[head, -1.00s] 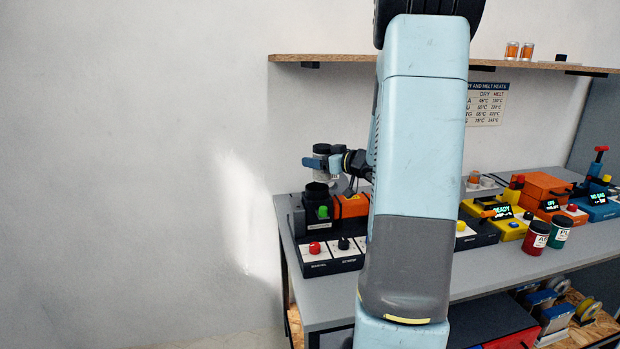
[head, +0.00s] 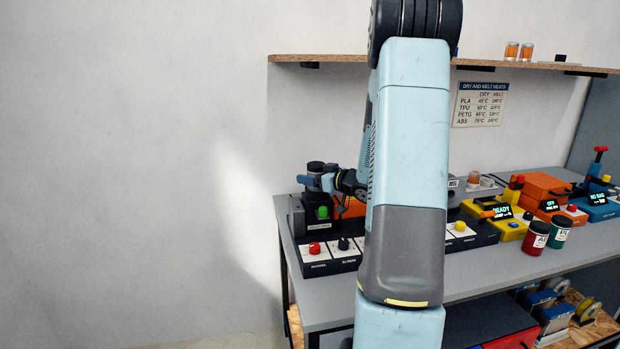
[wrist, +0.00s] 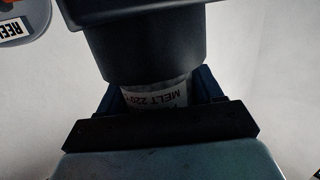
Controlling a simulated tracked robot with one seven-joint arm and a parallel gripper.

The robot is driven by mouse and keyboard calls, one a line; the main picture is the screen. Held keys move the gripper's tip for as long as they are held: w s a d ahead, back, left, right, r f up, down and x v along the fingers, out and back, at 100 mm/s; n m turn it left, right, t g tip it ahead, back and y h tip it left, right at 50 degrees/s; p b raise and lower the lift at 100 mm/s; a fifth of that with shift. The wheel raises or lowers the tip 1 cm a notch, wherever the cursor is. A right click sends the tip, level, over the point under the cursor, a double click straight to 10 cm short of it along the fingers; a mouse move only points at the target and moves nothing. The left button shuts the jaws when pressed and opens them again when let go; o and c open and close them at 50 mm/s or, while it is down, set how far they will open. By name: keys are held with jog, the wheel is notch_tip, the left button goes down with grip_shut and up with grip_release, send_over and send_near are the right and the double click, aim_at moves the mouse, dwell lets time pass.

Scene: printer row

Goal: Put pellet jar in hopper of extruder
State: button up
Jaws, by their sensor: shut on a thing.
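The pellet jar (head: 316,167) is upright with a dark lid at the left end of the bench. My gripper (head: 322,182) is shut on it, directly over the black hopper of the extruder (head: 316,203). In the wrist view the jar's pale label (wrist: 157,94), reading "MELT 220", shows upside down between my blue fingers. Whether the jar is fully seated cannot be told. The extruder has a green knob and an orange barrel, partly behind my arm.
A control box (head: 330,256) with red and black knobs sits in front of the extruder. A red jar (head: 535,238) and a green jar (head: 558,232) stand at the bench's right, near yellow and orange machines. A shelf (head: 325,58) runs above.

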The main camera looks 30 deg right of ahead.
jog(key=o, duration=1.2)
jog(key=v, duration=1.2)
jog(key=s+a+r+m+g+h, duration=0.2)
jog(key=a+r+m+g+h, duration=0.15)
jog(key=a+r+h, duration=0.65)
jog(key=s+a+g+y, duration=0.2)
jog(key=s+a, duration=0.5)
jog(key=s, duration=0.4)
jog(key=s+a+g+y, duration=0.2)
jog(key=s+a+g, duration=0.2)
jog(key=s+a, duration=0.4)
jog(key=s, duration=0.2)
jog(key=shift+s+f+m, duration=0.2)
jog(key=shift+s+m, duration=0.15)
jog(key=shift+s, duration=0.05)
jog(key=shift+a, duration=0.1)
